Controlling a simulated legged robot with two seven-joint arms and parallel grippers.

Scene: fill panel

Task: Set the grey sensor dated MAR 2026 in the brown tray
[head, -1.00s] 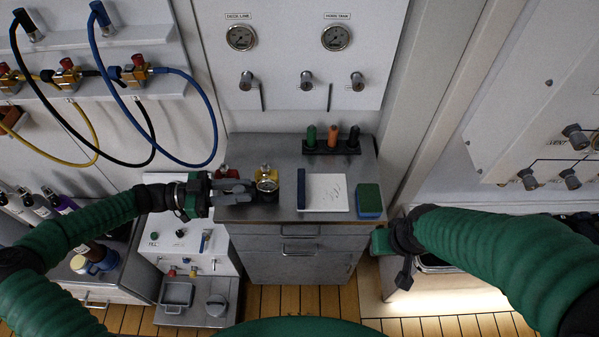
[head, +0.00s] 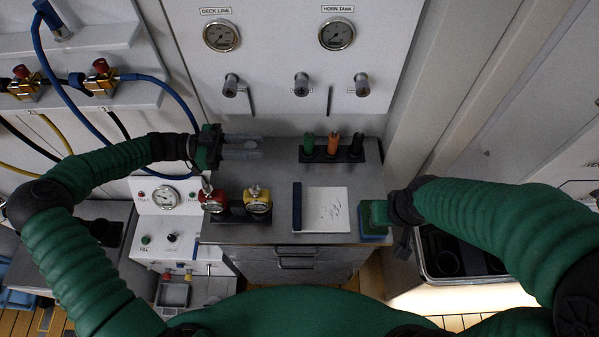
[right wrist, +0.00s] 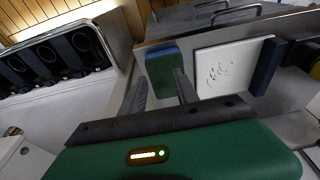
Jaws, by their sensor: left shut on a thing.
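My left gripper (head: 241,148) is above the back left of the grey cabinet top. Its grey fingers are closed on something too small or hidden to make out. I cannot see a grey sensor or a date label in either view. The brown tray cannot be made out either. My right gripper (right wrist: 162,91) has its fingers apart and empty in the right wrist view. In the head view its green housing hangs beside the blue and green sponge (head: 374,236), partly covering it; the sponge also shows in the right wrist view (right wrist: 163,70).
On the cabinet top (head: 275,231), a red gauge unit (head: 212,201) and a yellow gauge unit (head: 258,199) stand left of a white notepad (head: 328,209). A dark rack (head: 333,155) holds green, orange and black items. An open bin (head: 462,271) is at right.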

